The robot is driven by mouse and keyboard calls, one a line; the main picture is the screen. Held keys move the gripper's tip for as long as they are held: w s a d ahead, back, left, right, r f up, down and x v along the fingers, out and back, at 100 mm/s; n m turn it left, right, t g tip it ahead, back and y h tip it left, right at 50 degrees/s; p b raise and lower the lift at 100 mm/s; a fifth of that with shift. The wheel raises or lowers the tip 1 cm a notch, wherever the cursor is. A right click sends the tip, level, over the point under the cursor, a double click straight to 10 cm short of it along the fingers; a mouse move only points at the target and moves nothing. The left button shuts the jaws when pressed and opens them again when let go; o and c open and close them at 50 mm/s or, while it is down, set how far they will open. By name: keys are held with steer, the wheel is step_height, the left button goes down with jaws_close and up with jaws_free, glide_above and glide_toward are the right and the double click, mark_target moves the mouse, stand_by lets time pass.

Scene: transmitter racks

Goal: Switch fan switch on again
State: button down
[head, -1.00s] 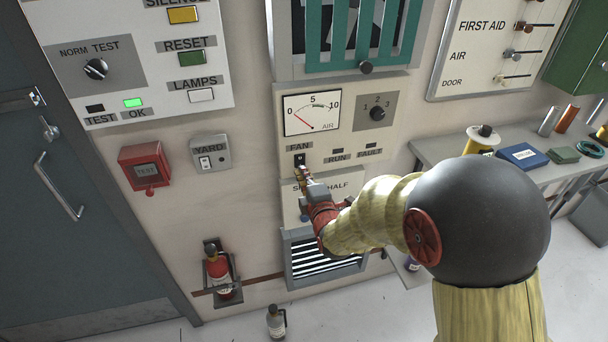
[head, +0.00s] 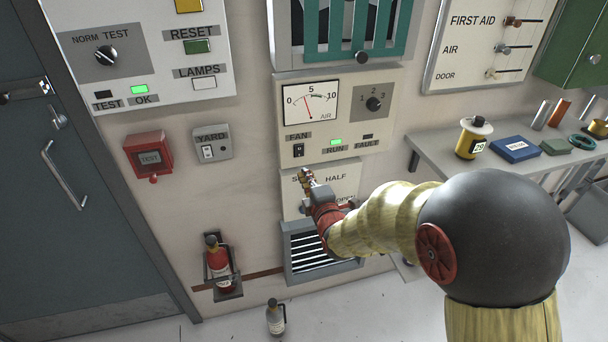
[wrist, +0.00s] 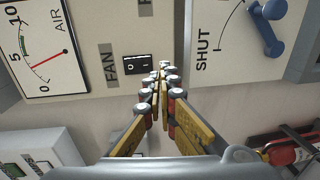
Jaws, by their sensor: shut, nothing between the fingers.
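The fan switch (head: 299,150) is a small black rocker under the FAN label on the cream fan panel. It also shows in the wrist view (wrist: 138,65), just beyond the fingertips and slightly left of them. My gripper (head: 306,176) is shut and empty, a little below the switch and apart from it, in front of the plate lettered HALF. The RUN lamp (head: 336,142) is lit green, and the FAULT lamp (head: 368,136) is dark. The AIR gauge (head: 310,103) needle points near the middle of its scale.
A three-position knob (head: 374,104) sits right of the gauge. A YARD switch (head: 208,152) and a red TEST box (head: 149,157) are on the wall at left. A louvred vent (head: 312,258) is below. A bench (head: 440,150) with several items stands at right.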

steer(key=s+d+f+p, duration=0.1)
steer(key=s+d, duration=0.1)
steer(key=s, duration=0.6)
steer(key=shift+d+p, duration=0.2)
steer(key=shift+p, duration=0.2)
